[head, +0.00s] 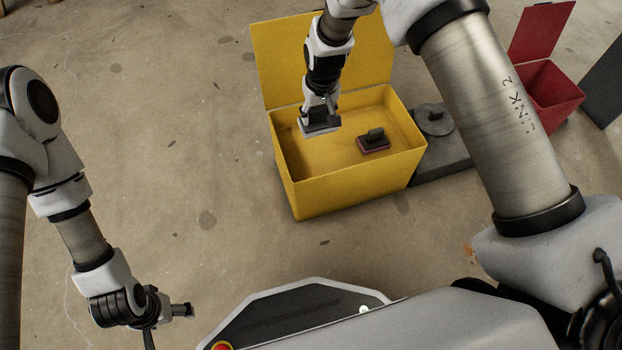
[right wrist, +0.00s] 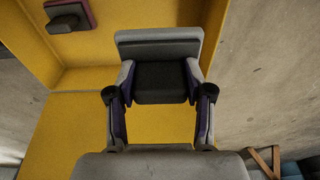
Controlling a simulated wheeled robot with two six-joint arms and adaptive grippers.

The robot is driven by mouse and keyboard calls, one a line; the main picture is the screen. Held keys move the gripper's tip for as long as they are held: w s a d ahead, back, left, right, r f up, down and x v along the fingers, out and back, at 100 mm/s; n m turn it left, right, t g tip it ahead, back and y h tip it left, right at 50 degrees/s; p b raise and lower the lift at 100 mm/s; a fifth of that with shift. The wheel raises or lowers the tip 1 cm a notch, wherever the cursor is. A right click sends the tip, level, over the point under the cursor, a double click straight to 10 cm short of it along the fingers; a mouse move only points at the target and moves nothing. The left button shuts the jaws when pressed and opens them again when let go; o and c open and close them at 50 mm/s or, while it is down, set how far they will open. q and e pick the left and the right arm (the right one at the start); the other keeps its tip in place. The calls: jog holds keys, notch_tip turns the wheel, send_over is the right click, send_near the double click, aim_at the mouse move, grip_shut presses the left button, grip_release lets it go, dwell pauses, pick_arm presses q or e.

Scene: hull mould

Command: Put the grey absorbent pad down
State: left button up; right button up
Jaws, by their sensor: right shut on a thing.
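My right gripper (head: 320,103) is shut on the grey absorbent pad (head: 321,128). The right wrist view shows its fingers (right wrist: 159,92) on either side of the pad's dark grip block, with the light grey pad (right wrist: 158,36) beyond it. The pad hangs over the left part of the open yellow bin (head: 345,187); I cannot tell whether it touches anything below. My left gripper (head: 168,318) is low at the left, far from the bin, with nothing seen in it. Its finger opening is unclear.
A dark block with a purplish base (head: 373,142) lies inside the yellow bin at the right. The bin's raised lid (head: 285,55) stands behind. A dark slab with a round grey piece (head: 435,120) adjoins the right. A red bin (head: 550,90) stands farther right. Floor at left is clear.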

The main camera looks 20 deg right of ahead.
aim_at(319, 126)
jog(key=f+b, duration=0.2)
jog(key=f, duration=0.3)
jog(key=f+b, duration=0.3)
jog(key=f, duration=0.3)
jog(key=f+b, duration=0.3)
jog(key=f, duration=0.2)
jog(key=shift+w+a+f, duration=0.1)
jog(key=shift+w+f, duration=0.15)
jog(key=shift+w, duration=0.15)
jog(key=shift+r, duration=0.2)
jog(key=shift+c, duration=0.5)
jog(key=shift+f, duration=0.15)
pick_arm(q)
notch_tip(319, 126, down, 10)
jog(key=shift+w+r, duration=0.15)
jog(key=shift+w, duration=0.05)
pick_arm(e)
jog(key=o, duration=1.1)
jog(key=r+p, duration=0.2)
jog(key=r, duration=0.2)
jog(key=s+r+p, duration=0.1)
jog(key=r+p, duration=0.2)
jog(key=r, duration=0.1)
jog(key=s+r+p, duration=0.1)
jog(key=r+p, duration=0.2)
jog(key=r, duration=0.1)
jog(key=shift+r, duration=0.1)
pick_arm(q)
notch_tip(319, 126, up, 8)
jog(key=shift+s+f, duration=0.2)
